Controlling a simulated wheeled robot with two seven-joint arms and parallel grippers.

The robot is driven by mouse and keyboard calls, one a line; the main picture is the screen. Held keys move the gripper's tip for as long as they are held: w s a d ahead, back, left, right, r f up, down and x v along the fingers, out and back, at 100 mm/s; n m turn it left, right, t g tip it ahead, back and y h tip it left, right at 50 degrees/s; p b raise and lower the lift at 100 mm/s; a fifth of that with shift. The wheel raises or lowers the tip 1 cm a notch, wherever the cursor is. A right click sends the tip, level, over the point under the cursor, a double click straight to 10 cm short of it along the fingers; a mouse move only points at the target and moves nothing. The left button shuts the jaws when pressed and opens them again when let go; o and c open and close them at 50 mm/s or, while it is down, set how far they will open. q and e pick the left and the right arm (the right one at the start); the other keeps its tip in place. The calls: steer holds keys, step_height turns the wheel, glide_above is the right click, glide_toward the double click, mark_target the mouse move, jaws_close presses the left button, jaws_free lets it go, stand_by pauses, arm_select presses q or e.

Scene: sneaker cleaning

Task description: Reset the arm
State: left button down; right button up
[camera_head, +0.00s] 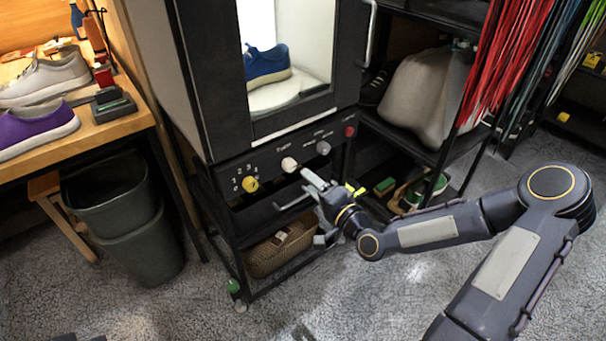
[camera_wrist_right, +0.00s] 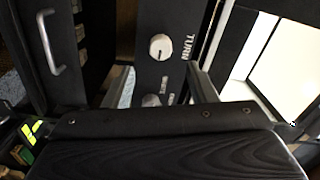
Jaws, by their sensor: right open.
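My right gripper (camera_head: 312,207) is open in front of the black cabinet's control panel (camera_head: 270,172), its upper finger close to the white knob (camera_head: 289,164). In the right wrist view the open fingers of my right gripper (camera_wrist_right: 165,86) point toward the panel. The white knob (camera_wrist_right: 161,47), beside the word TURN, appears beyond and between the fingertips, with a gap visible. A second knob (camera_wrist_right: 151,100) is partly hidden by the gripper body. Small dark parts at the head view's bottom left edge may be my left gripper; its jaws cannot be made out.
A blue sneaker (camera_head: 266,65) sits on a white round stand inside the cabinet. A drawer handle (camera_head: 293,202) and a wicker basket (camera_head: 278,250) lie below the panel. A shelf with a grey bag (camera_head: 425,95) stands at right. Grey bins (camera_head: 125,215) stand left.

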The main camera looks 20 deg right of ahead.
steer(key=shift+s+d, duration=0.15)
steer(key=shift+s, duration=0.3)
steer(key=s+r+n+g+h, duration=0.1)
steer(key=s+r+n+g, duration=0.35)
steer(key=s, duration=0.85)
steer(key=s+r+n+g+h, duration=0.15)
steer(key=s+n+g, duration=0.45)
steer(key=s, duration=0.8)
step_height(320, 180, up, 24)
steer(key=p, duration=2.5)
steer(key=shift+s+d+r+m+g, duration=0.2)
steer(key=shift+s+m+g, duration=0.1)
steer(key=shift+m+g, duration=0.15)
